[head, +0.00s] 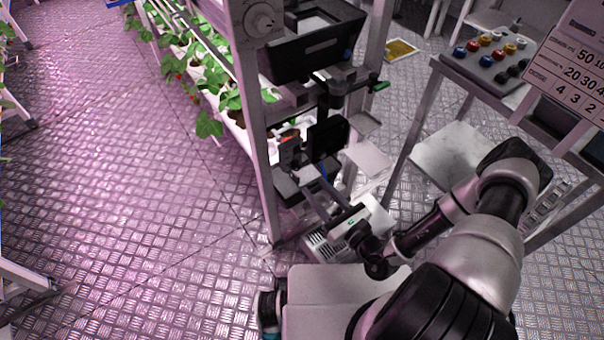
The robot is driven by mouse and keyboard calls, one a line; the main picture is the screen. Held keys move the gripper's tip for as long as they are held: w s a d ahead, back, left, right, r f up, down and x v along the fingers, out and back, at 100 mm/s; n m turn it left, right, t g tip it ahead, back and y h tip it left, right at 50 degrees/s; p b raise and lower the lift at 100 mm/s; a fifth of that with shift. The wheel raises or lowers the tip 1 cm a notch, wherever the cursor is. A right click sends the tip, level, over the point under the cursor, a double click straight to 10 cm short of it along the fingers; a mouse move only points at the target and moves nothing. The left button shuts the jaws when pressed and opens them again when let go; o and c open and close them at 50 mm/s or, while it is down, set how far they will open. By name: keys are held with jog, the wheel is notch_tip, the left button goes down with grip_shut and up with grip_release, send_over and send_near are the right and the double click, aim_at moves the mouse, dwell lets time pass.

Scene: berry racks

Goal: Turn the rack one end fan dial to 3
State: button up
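A round grey dial (259,19) sits on a pale plate at the end post of the plant rack (256,130), at the top middle of the head view. Its markings and pointer setting are too small to read. My gripper (308,184) is low beside the rack's end, well below the dial and apart from it. Its fingers point up and left among dark parts at the rack end. I cannot make out the gap between the fingertips, and I see nothing held.
A black bin (312,45) and dark fittings are mounted at the rack's end, right of the dial. A metal table (480,80) with several coloured knobs and a number sign (572,75) stands at the right. The textured floor (130,190) at left is clear.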

aim_at(298, 168)
jog(key=b+x, duration=0.1)
jog(key=x, duration=0.7)
jog(key=shift+c, duration=0.2)
grip_shut()
